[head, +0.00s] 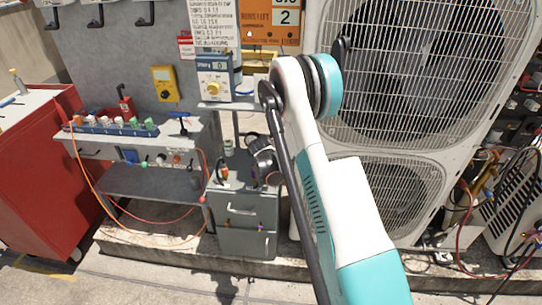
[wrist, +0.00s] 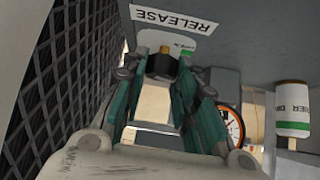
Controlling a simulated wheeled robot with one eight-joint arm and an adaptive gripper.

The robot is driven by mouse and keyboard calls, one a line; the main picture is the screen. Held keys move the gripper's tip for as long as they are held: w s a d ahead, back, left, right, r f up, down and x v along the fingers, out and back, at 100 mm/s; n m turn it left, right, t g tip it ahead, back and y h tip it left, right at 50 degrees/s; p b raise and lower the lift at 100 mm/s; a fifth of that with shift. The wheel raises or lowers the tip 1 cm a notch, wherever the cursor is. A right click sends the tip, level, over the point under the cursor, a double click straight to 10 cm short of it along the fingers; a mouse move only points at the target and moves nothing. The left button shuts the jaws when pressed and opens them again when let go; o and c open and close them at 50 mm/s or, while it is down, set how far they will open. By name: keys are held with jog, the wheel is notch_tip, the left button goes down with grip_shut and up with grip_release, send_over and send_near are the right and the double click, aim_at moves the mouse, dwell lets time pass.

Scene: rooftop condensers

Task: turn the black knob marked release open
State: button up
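In the wrist view, a black knob (wrist: 161,66) with a yellowish part beside it sits below a white label (wrist: 174,20) that reads RELEASE upside down. My gripper (wrist: 160,78) points at the knob, with its two teal-sided fingers spread apart. The knob appears between the fingertips, with a small gap showing at the sides. I cannot tell how far the tips reach past it. The knob cannot be made out there.
A dark mesh grille (wrist: 62,70) runs close along the left of the wrist view. A round gauge (wrist: 229,127) and a white-green cylinder (wrist: 293,108) are at right. In the head view, a grey drawer cabinet (head: 246,222) and a large condenser (head: 415,75) flank my arm.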

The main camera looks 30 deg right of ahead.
jog(key=shift+c, duration=1.2)
jog(key=shift+s+d+n+t+y, duration=0.15)
jog(key=shift+n+t+y, duration=0.15)
jog(key=shift+n+y, duration=0.3)
jog(key=shift+n+t+y, duration=0.3)
jog(key=shift+n+y, duration=0.1)
jog(key=shift+n, duration=0.5)
jog(key=o, duration=1)
jog(key=shift+o, duration=0.2)
